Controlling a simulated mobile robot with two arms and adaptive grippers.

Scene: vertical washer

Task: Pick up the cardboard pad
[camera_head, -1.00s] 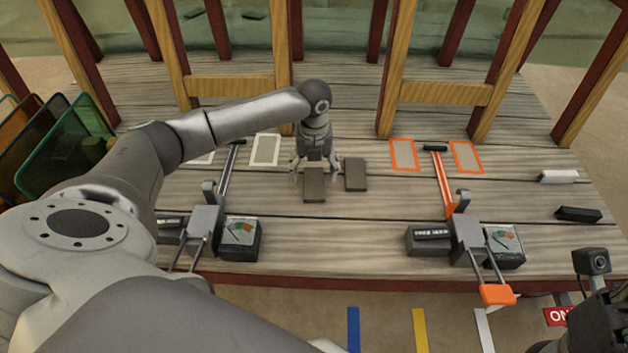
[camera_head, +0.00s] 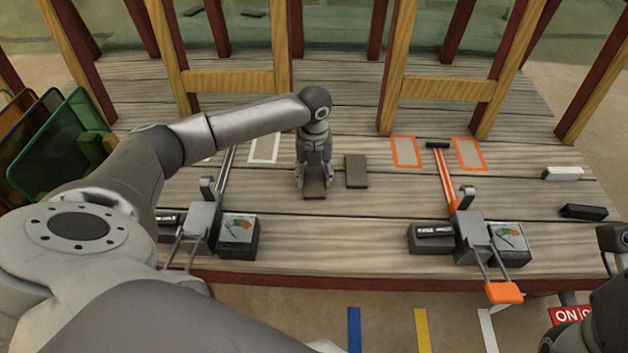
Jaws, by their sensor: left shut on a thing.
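Two brown cardboard pads lie side by side near the middle of the wooden table in the head view. My left gripper (camera_head: 314,187) points down over the left pad (camera_head: 315,194) and is shut on it. The gripper's fingers cover the pad's far part, and only its near end shows. I cannot tell whether the pad is lifted off the planks. The right pad (camera_head: 356,171) lies flat and free, just right of my left gripper. My right gripper is not in view.
A grey lever device (camera_head: 203,222) stands at left and an orange-handled one (camera_head: 470,235) at right. White (camera_head: 264,147) and orange outlined rectangles (camera_head: 406,152) lie behind them. White (camera_head: 562,173) and black blocks (camera_head: 583,211) lie at far right. Coloured bins (camera_head: 70,140) stand left.

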